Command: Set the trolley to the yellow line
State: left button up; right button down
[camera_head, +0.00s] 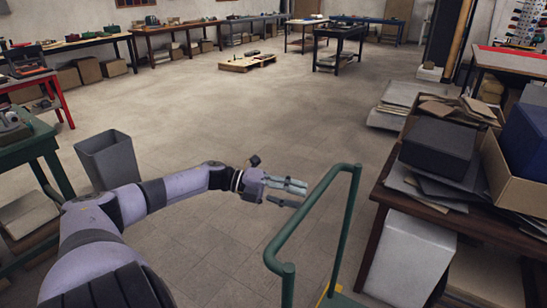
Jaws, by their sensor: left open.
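The trolley shows at the bottom centre as a green tubular handle (313,207) with two uprights. Its lower part is mostly cut off by the bottom edge. Small yellow patches (338,288) show by the foot of the handle; I cannot tell whether they belong to the trolley or to a line on the floor. No clear yellow line shows elsewhere. My left gripper (302,193) is open and empty, its fingers pointing right, just left of the handle's top bar. I cannot tell whether it touches the bar. My right gripper is out of view.
A brown table (480,222) with boxes and folders stands close on the right, a white box (410,258) beneath it. A grey bin (108,160) and a green table (28,141) are on the left. A pallet (247,63) lies farther back. The middle floor is clear.

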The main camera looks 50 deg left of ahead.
pick_arm(q)
jog(key=v, duration=0.7)
dwell(0.5)
